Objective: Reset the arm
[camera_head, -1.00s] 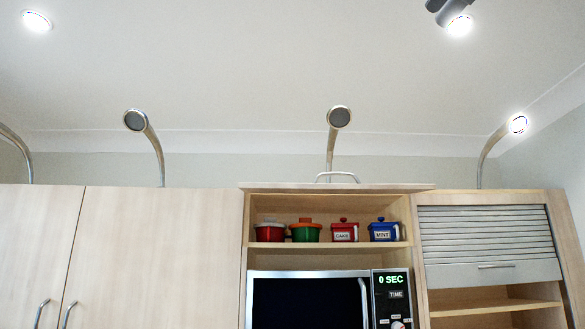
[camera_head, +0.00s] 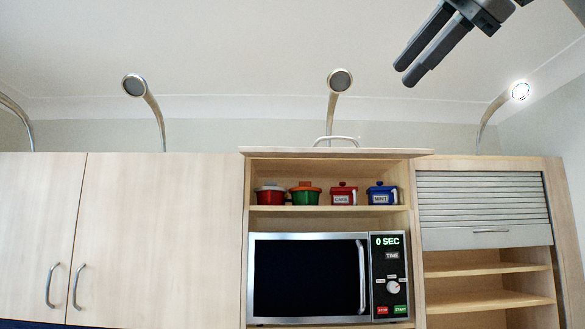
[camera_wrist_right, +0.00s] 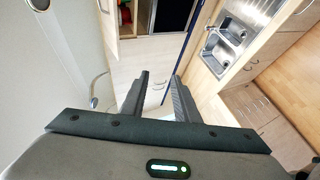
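My right gripper (camera_head: 406,74) hangs in from the top right of the head view, in front of the ceiling and well above the cabinets. Its two dark fingers point down and to the left. In the right wrist view its fingers (camera_wrist_right: 160,77) stand apart with nothing between them, so it is open and empty. My left gripper is in neither view.
A microwave (camera_head: 308,279) sits in the open middle cabinet, under a shelf with several small pots. The cabinet's raised door (camera_head: 336,152) lies level on top. Curved lamps (camera_head: 340,80) rise above the cabinets. A sink (camera_wrist_right: 232,42) shows in the wrist view.

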